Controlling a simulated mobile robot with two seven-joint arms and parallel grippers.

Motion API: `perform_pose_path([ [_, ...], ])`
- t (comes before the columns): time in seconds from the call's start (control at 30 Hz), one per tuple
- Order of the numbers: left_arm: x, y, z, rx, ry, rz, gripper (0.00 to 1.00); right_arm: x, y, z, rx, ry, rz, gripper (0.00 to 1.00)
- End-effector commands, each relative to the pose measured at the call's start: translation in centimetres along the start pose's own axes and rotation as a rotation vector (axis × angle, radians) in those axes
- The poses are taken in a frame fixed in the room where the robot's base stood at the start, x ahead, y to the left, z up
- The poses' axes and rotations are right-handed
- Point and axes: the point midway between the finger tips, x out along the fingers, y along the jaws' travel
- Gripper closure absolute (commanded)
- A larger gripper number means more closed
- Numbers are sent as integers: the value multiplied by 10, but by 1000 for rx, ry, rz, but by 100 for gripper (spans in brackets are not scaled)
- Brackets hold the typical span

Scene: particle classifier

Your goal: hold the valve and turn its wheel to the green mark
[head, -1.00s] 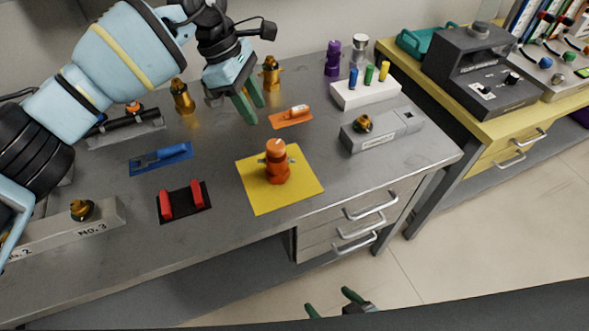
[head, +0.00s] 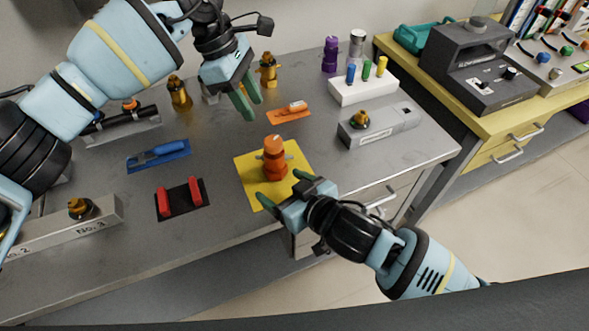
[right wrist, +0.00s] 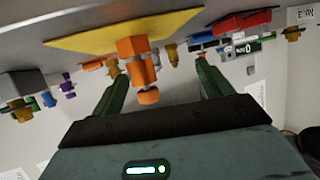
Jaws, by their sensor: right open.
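The orange-red valve (head: 274,160) stands upright on a yellow mat (head: 250,188) in the head view. Its lighter orange wheel (head: 274,143) is on top. I cannot make out a green mark. My right gripper (head: 281,187) is open and empty at the mat's near edge, its green fingers pointing toward the valve. In the right wrist view, where the scene is upside down, the valve (right wrist: 138,65) appears between the spread fingers (right wrist: 160,80), nearer the left one; it looks untouched. My left gripper (head: 251,110) hangs open and empty behind the valve, apart from it.
A black mat with red uprights (head: 181,198) and a blue tool (head: 160,156) lie left of the valve. An orange tool (head: 290,112) lies behind it. A grey block (head: 378,128) and a white peg holder (head: 363,89) stand to the right. Bare tabletop surrounds the yellow mat.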

Motion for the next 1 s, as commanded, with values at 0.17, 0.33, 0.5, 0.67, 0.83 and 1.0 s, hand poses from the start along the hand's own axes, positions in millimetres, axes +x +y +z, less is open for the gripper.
perform_pose_path([
  [0.17, 0, 0, 0, 0, 0, 0, 64, 7, 31, -13, -4, -4, 77, 21],
  [0.33, 0, 0, 0, 0, 0, 0, 64, 8, 39, -16, -3, -5, 96, 21],
  [0.5, 0, 0, 0, 0, 0, 0, 64, 11, 39, -16, -2, -5, 96, 21],
  [0.67, 0, 0, 0, 0, 0, 0, 64, 26, 40, -16, -3, -5, 96, 21],
  [0.83, 0, 0, 0, 0, 0, 0, 64, 49, 42, -16, -3, -5, 96, 21],
  [1.0, 0, 0, 0, 0, 0, 0, 64, 69, 44, -15, -2, -5, 95, 21],
])
